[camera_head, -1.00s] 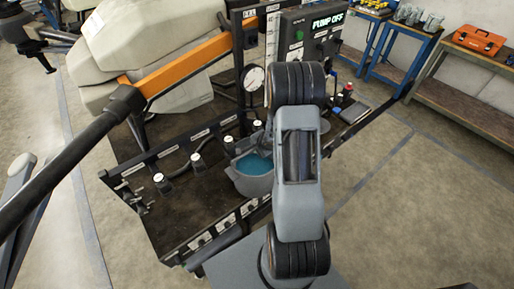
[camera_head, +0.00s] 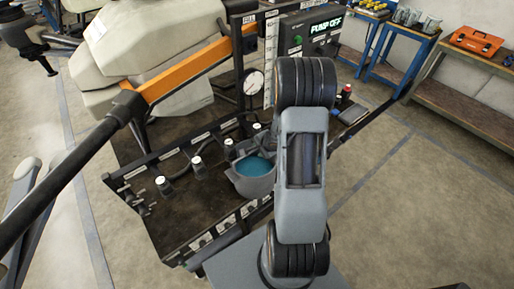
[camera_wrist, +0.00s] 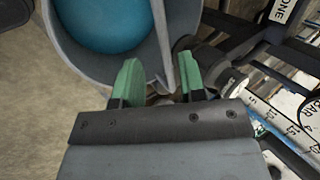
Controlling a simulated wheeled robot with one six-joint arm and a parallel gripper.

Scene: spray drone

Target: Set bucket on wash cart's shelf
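The grey bucket (camera_head: 250,186) with blue liquid (camera_head: 254,166) inside stands upright in the head view, at or above the wash cart's front rail; I cannot tell whether it rests on anything. In the wrist view the bucket (camera_wrist: 70,46) fills the upper left. My gripper (camera_wrist: 160,85) has two green fingers spaced apart, with a thin grey part of the bucket between them. Whether they press on it is unclear. In the head view my arm hides the gripper. The wash cart (camera_head: 150,225) has a dark deck with black rails.
The pump panel (camera_head: 308,36) reads PUMP OFF, with a round gauge (camera_head: 254,84) beside it. Several white-topped fittings line the deck. The drone's orange arm (camera_head: 190,68) reaches over the cart. Blue tables and a workbench (camera_head: 465,95) stand behind. The floor on the right is clear.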

